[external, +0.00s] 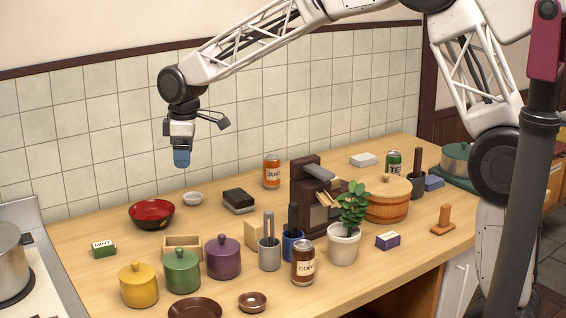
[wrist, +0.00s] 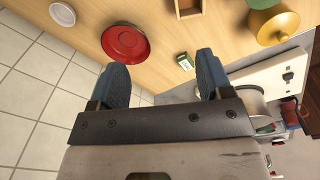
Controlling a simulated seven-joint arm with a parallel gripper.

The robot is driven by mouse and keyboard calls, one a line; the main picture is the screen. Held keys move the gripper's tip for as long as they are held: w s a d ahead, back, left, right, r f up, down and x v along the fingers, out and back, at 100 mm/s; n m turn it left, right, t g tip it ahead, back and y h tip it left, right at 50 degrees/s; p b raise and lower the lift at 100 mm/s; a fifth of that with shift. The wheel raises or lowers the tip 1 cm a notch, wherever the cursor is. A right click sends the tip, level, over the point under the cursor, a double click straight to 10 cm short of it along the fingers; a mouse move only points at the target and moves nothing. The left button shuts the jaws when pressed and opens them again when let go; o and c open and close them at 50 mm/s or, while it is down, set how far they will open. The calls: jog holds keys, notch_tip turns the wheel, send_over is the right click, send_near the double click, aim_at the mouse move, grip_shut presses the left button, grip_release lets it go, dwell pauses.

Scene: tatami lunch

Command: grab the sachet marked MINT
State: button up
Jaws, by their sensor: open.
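The sachet marked MINT (external: 104,249) is a small green and white packet lying on the wooden counter at the left, near the stove. In the wrist view it (wrist: 185,61) lies just beyond the fingertips, nearer the right finger, with clear counter around it. My gripper (external: 181,160) is high above the counter, up and to the right of the sachet in the external view. In the wrist view my gripper (wrist: 159,70) shows two blue fingers spread apart with nothing between them.
A red bowl (external: 152,212) stands right of the sachet. A wooden box (external: 183,247) and yellow (external: 139,286), green (external: 182,272) and purple (external: 222,258) lidded pots stand nearby. The stove with a steel pot (external: 12,262) borders the counter's left end. A tiled wall (external: 90,130) runs behind.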

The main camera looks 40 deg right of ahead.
jog(key=w+a+f+n, duration=0.1)
jog(key=w+a+f, duration=0.2)
jog(key=a, duration=0.3)
jog(key=w+a+f+n, duration=0.2)
jog(key=w+a+f, duration=0.1)
jog(key=a+f, duration=0.15)
jog(key=n, duration=0.2)
send_over(103, 244)
jog(key=shift+g, duration=0.4)
jog(key=f, duration=0.7)
jog(key=shift+a+f, duration=0.25)
jog(key=shift+f, duration=1.3)
jog(key=shift+d+f, duration=0.15)
jog(key=shift+f, duration=2.45)
jog(key=c, duration=1)
